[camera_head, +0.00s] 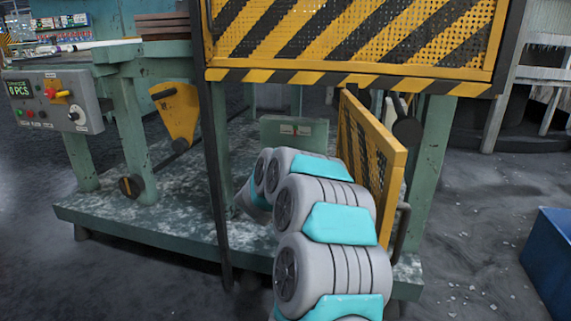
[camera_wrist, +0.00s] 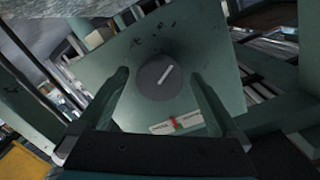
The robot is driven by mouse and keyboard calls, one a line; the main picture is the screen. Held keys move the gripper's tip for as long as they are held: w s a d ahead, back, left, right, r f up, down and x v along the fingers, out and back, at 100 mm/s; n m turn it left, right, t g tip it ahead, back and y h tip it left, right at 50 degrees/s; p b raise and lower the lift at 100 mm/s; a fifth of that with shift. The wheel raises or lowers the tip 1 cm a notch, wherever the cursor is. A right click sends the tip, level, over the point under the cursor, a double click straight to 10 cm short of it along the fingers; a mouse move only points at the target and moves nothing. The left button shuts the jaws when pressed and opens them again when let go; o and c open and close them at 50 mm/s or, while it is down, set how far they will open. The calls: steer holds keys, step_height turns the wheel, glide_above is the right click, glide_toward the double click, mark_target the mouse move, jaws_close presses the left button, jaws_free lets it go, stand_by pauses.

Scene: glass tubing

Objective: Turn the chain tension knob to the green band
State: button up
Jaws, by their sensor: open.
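The chain tension knob (camera_wrist: 160,77) is a dark round dial with a pale pointer line, on a green panel (camera_wrist: 207,62) in the wrist view. The pointer line slants toward the upper right of that picture. A small label (camera_wrist: 176,124) with white, red and green marks sits on the panel below the knob. My gripper (camera_wrist: 161,80) is open, with one finger on each side of the knob and a visible gap to each. In the head view my arm hides the knob; the top of a green box (camera_head: 294,125) with a small label shows behind it.
A yellow hinged guard (camera_head: 370,165) stands open just right of my arm. A striped yellow and black guard (camera_head: 350,40) hangs above. A control box (camera_head: 54,102) is at the left and a blue bin (camera_head: 549,260) at the right. The machine's lower deck (camera_head: 150,215) lies below.

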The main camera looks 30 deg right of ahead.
steer(key=v, duration=0.7)
steer(key=shift+s+a, duration=0.2)
steer(key=shift+a, duration=0.05)
